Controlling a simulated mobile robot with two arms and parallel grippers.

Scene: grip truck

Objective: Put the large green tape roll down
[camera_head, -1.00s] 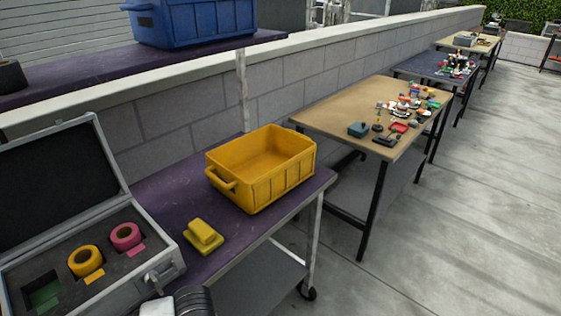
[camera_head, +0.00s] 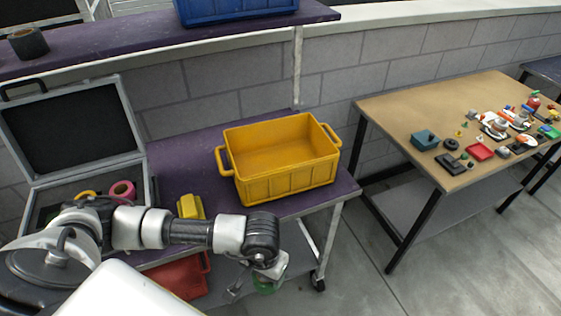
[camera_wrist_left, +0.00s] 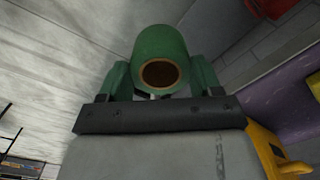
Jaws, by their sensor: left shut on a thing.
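My left gripper (camera_head: 262,270) is shut on the large green tape roll (camera_head: 268,287), low in the head view, in front of the purple cart's edge. In the left wrist view the green roll (camera_wrist_left: 160,42) sits between the two fingers, with its brown core facing the camera. The roll hangs clear of any surface I can make out. The open grey case (camera_head: 138,92) stands at the left with a pink roll (camera_head: 122,189) and a partly hidden yellow roll (camera_head: 86,194). My arm hides much of the case. My right gripper is not in view.
A yellow bin (camera_head: 272,190) stands on the purple cart (camera_head: 180,150), with a yellow block (camera_head: 190,206) beside it. A red bin (camera_head: 185,279) is below. A wooden table (camera_head: 410,110) with several small parts stands right. Floor is clear between them.

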